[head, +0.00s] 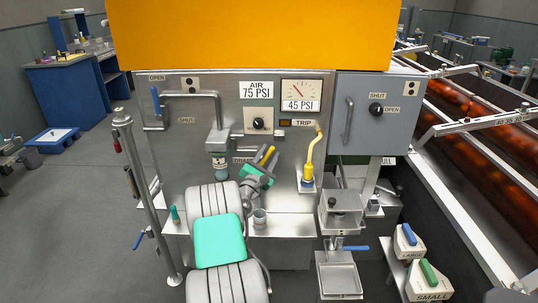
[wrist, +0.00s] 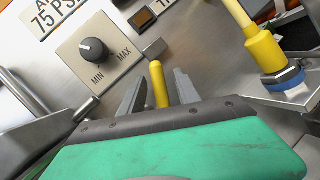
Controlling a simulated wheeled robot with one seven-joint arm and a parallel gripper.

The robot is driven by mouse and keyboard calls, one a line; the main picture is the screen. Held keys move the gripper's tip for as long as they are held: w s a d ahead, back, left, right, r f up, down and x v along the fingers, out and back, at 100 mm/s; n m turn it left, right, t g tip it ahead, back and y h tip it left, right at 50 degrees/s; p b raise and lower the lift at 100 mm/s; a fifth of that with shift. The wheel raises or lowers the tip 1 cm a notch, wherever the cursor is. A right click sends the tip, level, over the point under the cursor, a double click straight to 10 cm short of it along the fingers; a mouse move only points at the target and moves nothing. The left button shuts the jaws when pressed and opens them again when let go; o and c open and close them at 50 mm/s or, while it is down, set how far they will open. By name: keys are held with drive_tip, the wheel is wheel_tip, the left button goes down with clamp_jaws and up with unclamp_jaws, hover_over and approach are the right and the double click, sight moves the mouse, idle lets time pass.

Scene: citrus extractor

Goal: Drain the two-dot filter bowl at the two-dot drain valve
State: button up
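A filter bowl (head: 219,161) hangs under the bent pipe on the steel panel's left half; a two-dot plate (head: 190,84) is above. I cannot make out a drain valve on it. A blue lever (head: 155,100) stands by the OPEN mark. My gripper (head: 264,158) is right of the bowl, apart from it, before the panel. In the wrist view its grey fingers (wrist: 158,92) stand apart, with a yellow rounded rod (wrist: 157,84) between them and narrow gaps on both sides. The rod's lower end is hidden behind my green hand.
A yellow fitting with a hose (head: 309,172) stands right of my gripper. A knob (head: 258,124) is above it. A grey cup (head: 260,218) sits on the ledge below. A grey box (head: 378,112) juts out at right, beside a conveyor (head: 465,108).

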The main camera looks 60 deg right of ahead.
drive_tip(key=v, duration=0.7)
drive_tip(key=shift+b, duration=0.3)
